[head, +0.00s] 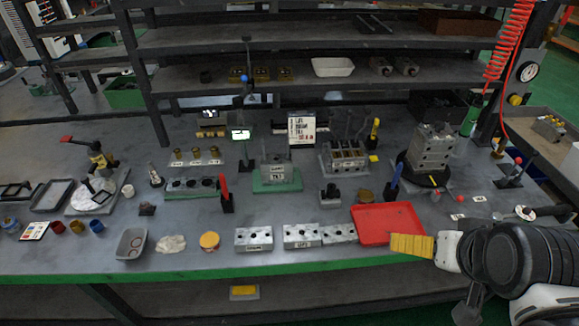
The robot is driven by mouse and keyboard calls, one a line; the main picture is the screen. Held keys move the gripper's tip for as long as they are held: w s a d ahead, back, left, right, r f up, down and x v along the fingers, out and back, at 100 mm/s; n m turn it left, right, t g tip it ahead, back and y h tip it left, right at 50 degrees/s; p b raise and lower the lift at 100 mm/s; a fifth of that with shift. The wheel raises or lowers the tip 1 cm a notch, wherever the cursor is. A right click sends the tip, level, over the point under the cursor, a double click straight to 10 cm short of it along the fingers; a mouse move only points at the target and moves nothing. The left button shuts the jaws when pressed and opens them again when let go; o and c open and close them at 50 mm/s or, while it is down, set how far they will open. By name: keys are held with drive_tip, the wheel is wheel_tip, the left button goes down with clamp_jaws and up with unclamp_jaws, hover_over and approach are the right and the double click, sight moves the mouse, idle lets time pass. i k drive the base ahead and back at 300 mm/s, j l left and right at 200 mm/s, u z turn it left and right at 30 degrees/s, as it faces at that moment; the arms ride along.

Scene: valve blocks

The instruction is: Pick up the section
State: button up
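Silver-grey metal block sections lie in a row near the front edge of the bench. One section (253,239) stands apart on the left with a label on its front. A second section (301,236) and a third section (339,233) sit close together to its right. My gripper (396,245) reaches in from the right with a yellow ribbed end. It is to the right of the sections, over or beside the front of the red tray (385,210). No section is seen in it. I cannot tell whether its fingers are open or shut.
A stacked metal block (431,150) stands on a dark round base behind the tray. A red upright (225,192) and a blue upright (393,182) rise behind the row. A yellow-lidded tub (209,241) lies left of it. Shelves (300,75) overhang the back.

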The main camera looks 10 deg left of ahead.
sight(277, 162)
drive_tip(key=i+j+u, duration=0.25)
drive_tip(key=j, duration=0.25)
drive_tip(key=i+j+u, duration=0.3)
drive_tip(key=i+j, duration=0.15)
